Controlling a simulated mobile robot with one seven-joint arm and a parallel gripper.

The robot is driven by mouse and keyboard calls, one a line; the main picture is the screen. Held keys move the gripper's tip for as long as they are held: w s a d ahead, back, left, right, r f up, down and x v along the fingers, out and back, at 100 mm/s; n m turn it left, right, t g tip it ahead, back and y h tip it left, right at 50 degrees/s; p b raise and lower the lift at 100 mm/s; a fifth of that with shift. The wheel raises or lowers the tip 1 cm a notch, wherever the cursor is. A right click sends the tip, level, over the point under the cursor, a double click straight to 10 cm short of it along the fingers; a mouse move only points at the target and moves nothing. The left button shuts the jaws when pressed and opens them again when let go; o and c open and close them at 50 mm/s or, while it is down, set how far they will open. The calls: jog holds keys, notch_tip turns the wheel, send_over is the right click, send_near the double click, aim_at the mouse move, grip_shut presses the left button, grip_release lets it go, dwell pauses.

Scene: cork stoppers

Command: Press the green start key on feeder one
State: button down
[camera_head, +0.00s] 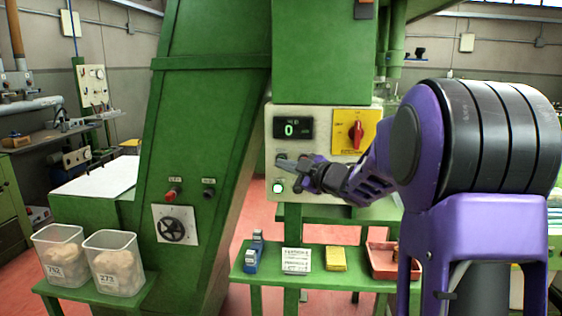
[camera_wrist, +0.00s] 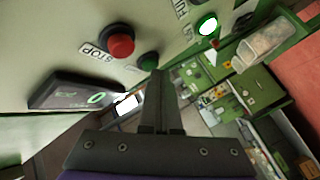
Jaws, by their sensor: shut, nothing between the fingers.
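The control panel (camera_head: 340,194) of the green machine carries the keys. In the wrist view a dark green round key (camera_wrist: 148,62) sits beside a red key (camera_wrist: 120,46) labelled STOP. My gripper (camera_wrist: 158,76) is shut and empty, its fingertips close to the green key; I cannot tell whether they touch it. In the head view my gripper (camera_head: 280,162) is in front of the panel's left part and hides the keys there. A lit green-white lamp (camera_head: 278,187) shows below it, and also in the wrist view (camera_wrist: 207,25). No feeder number is readable.
A display (camera_head: 293,128) reads 0, beside a yellow plate (camera_head: 367,130) with a red rotary switch (camera_head: 355,134). A green shelf (camera_head: 270,278) below holds small items and a red tray (camera_head: 383,272).

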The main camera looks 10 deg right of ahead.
dwell(0.4)
jog(key=shift+s+a, duration=0.25)
jog(key=shift+s, duration=0.5)
jog(key=s, duration=0.1)
jog(key=s+a+b, duration=0.1)
jog(key=s, duration=0.2)
jog(key=shift+s+a+b, duration=0.3)
jog(key=shift+s, duration=0.1)
jog(key=shift+w, duration=0.1)
